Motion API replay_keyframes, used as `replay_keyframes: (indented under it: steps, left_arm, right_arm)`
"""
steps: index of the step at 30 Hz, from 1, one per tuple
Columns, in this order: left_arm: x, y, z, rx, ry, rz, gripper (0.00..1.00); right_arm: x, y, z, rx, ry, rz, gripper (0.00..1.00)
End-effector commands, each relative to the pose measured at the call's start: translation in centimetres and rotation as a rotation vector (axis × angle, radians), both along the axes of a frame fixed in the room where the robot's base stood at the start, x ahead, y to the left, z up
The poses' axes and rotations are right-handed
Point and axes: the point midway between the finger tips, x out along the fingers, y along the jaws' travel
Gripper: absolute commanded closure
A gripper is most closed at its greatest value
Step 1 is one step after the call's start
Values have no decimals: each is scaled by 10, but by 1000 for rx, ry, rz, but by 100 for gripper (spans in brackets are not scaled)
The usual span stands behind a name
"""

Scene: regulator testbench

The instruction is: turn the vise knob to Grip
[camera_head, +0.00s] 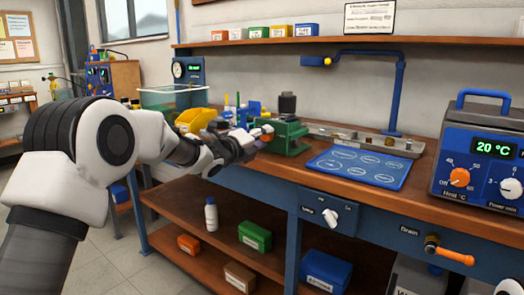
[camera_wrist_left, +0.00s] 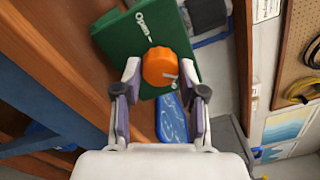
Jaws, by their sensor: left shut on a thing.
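The green vise (camera_head: 288,136) stands at the front edge of the bench, with a dark cylindrical part on top. In the left wrist view its green face (camera_wrist_left: 119,45) carries a white word that looks like "Open" and a white mark. The orange vise knob (camera_wrist_left: 160,65) sits on that face, with a small pale mark near its lower right edge. My left gripper (camera_wrist_left: 158,84) is shut on the knob, one finger on each side. In the head view, my left gripper (camera_head: 258,134) reaches the vise and hides the knob.
A blue mat (camera_head: 358,168) with outlined ovals lies right of the vise. A heater box (camera_head: 485,150) reading 20 °C stands at the far right. A yellow bin (camera_head: 196,118) is behind my left arm. A white knob (camera_head: 331,217) and orange drain handle (camera_head: 455,256) protrude from the bench front.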

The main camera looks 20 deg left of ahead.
Motion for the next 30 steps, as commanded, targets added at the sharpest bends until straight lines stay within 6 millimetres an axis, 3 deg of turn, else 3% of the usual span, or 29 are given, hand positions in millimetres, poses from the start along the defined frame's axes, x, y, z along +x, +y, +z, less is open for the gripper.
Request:
replay_keyframes:
  steps: [1, 15, 30]
  left_arm:
    - [0, -1, -9, 43, -13, -1, 94]
    - [0, 0, -11, 462, -163, -2, 94]
    - [1, 0, -9, 801, -283, -3, 94]
  right_arm:
    - [0, 0, -14, 0, 0, 0, 60]
    - [0, 0, -73, 0, 0, 0, 60]
    - [0, 0, -111, 0, 0, 0, 60]
